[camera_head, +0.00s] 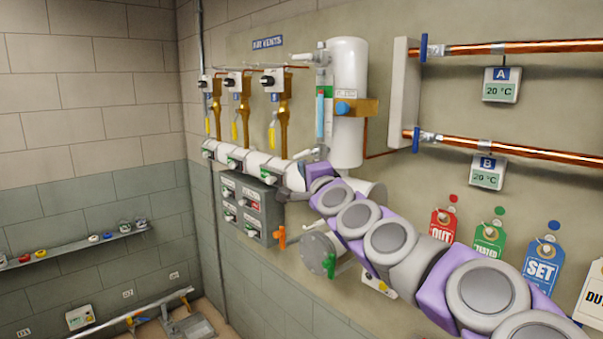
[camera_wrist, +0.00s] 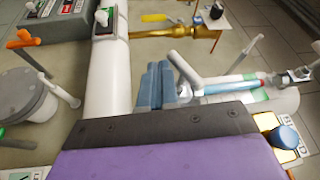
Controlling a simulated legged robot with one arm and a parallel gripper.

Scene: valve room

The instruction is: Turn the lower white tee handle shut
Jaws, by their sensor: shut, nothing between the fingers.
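The lower white tee handle (camera_head: 305,154) sits at the bottom of the sight glass, just above the thick white pipe, in the head view. In the wrist view its pale bar (camera_wrist: 184,69) stands slanted close to the right of my fingers. My gripper (camera_wrist: 155,78) is shut and empty, its blue-grey fingertips together between the white pipe (camera_wrist: 107,80) and the handle. Whether a finger touches the bar I cannot tell. The upper white tee handle (camera_head: 305,59) is at the sight glass's top.
The white cylinder (camera_head: 347,90) and blue-sleeved sight glass (camera_head: 320,112) rise above my wrist. Brass air vents with yellow levers (camera_head: 272,131) are to the left. A grey switch box (camera_head: 247,208) and a round flange (camera_head: 318,251) with orange and green handles lie below.

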